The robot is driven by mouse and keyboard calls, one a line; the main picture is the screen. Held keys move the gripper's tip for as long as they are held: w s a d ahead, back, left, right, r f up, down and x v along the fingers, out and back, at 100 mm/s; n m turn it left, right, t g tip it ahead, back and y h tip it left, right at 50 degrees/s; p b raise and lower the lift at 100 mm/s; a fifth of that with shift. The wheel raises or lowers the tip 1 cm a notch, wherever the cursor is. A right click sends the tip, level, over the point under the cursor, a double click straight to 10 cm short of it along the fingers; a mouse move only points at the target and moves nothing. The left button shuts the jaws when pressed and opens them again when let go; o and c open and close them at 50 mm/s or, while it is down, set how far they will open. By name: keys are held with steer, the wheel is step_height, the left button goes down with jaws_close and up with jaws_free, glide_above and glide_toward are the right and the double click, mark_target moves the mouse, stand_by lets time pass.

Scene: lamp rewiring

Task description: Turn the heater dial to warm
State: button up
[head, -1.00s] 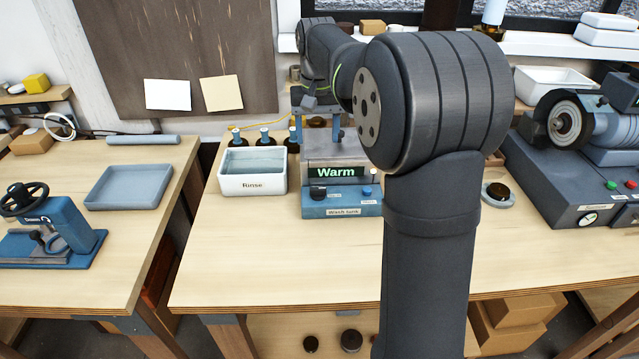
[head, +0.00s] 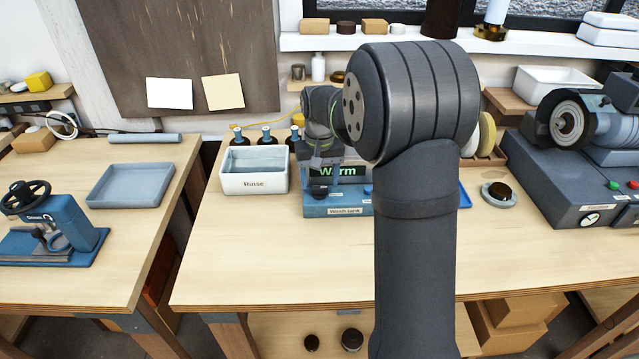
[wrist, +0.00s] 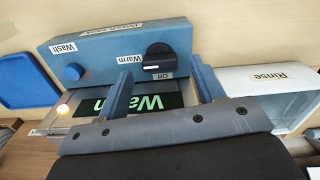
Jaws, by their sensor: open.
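The black dial (wrist: 159,57) sits there between the "Warm" and "Off" labels. A white mark shows on the dial; its exact setting is hard to tell. The green display (wrist: 143,103) reads "Warm", partly hidden by a finger. My gripper (wrist: 165,74) is open and empty, its two fingers spread either side of the dial and apart from it in the picture.
The white rinse tub (head: 253,184) stands just left of the wash tank, with bottles (head: 266,135) behind it. A blue button (wrist: 74,72) and a glowing lamp (wrist: 63,108) are near the dial. A grinding machine (head: 590,150) is at right. The bench front is clear.

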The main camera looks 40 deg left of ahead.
mark_target(320, 187)
steer(key=shift+f, duration=1.05)
steer(key=c, duration=0.9)
steer(key=shift+m, duration=0.9)
steer(key=shift+c, duration=0.4)
steer(key=o, duration=1)
step_height(320, 187, up, 18)
steer(key=shift+f, duration=0.25)
